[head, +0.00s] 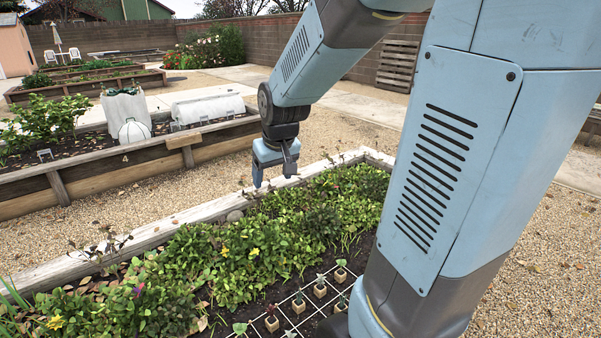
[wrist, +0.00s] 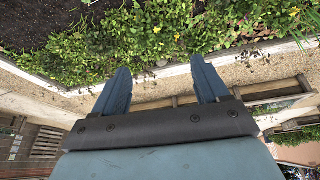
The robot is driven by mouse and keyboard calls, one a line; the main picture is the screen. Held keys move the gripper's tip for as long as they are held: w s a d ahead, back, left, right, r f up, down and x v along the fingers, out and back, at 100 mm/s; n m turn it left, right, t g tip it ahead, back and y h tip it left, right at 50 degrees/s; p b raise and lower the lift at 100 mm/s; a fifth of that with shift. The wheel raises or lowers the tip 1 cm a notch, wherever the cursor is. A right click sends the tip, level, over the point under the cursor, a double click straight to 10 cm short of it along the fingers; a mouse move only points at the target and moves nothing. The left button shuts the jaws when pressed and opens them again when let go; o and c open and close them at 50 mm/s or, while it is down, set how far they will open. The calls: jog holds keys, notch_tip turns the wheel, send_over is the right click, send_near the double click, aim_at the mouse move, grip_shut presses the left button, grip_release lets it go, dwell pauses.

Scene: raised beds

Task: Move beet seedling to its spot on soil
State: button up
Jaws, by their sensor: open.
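Several small seedlings in tan square blocks stand near the bottom of the head view, on and around a white string grid (head: 299,322) over dark soil (head: 312,313). One with dark reddish leaves (head: 271,322) may be the beet seedling; I cannot tell surely at this size. My gripper (head: 274,176) is open and empty, pointing down above the bed's far edge, well up and left of the seedlings. In the wrist view my gripper (wrist: 160,72) shows both blue fingers apart with nothing between them. No seedling shows clearly there.
Dense leafy plants (head: 220,250) fill much of the near bed. Its wooden border (head: 150,236) runs behind them. Another raised bed (head: 100,175) stands across the gravel (head: 130,205), holding a white tunnel cover (head: 208,110). My arm hides part of the near bed's right side.

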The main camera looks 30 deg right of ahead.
jog(key=s+a+r, duration=0.1)
jog(key=s+r, duration=0.3)
jog(key=s, duration=0.4)
jog(key=s+a+r+t, duration=0.1)
jog(key=s+r, duration=0.4)
jog(key=s, duration=0.4)
jog(key=shift+s+m, duration=0.3)
jog(key=shift+d, duration=0.1)
jog(key=shift+s, duration=0.1)
